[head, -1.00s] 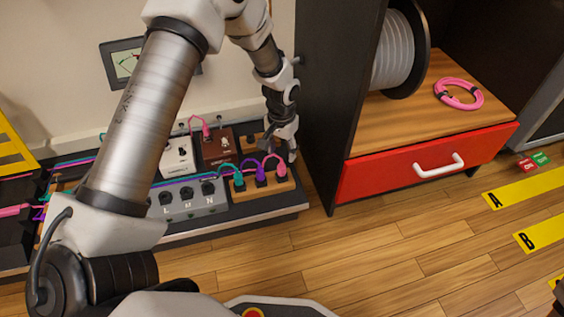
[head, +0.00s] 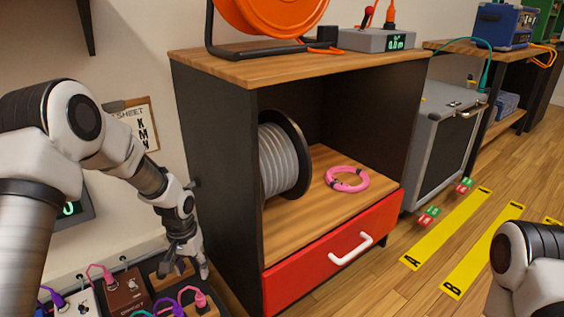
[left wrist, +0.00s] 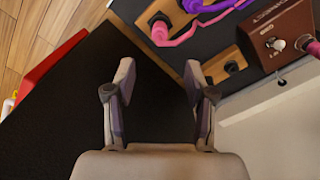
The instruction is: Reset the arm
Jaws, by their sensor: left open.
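My left gripper (head: 188,270) is open and empty. In the head view it points down beside the black cabinet, over the right end of the patch board. In the left wrist view its two fingers (left wrist: 160,85) stand apart, with the cabinet's dark side (left wrist: 75,110) behind them. Ahead of the fingers are a wooden socket block (left wrist: 222,66) and a pink plug (left wrist: 160,32). My right arm (head: 530,260) shows at the lower right of the head view; its gripper is out of frame.
The cabinet (head: 215,150) holds a grey cable spool (head: 280,160) and a pink cable coil (head: 347,179) above a red drawer (head: 320,275). An orange reel (head: 270,15) stands on top. Yellow floor strips (head: 448,228) lie to the right. A brown pedal (head: 124,290) sits on the board.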

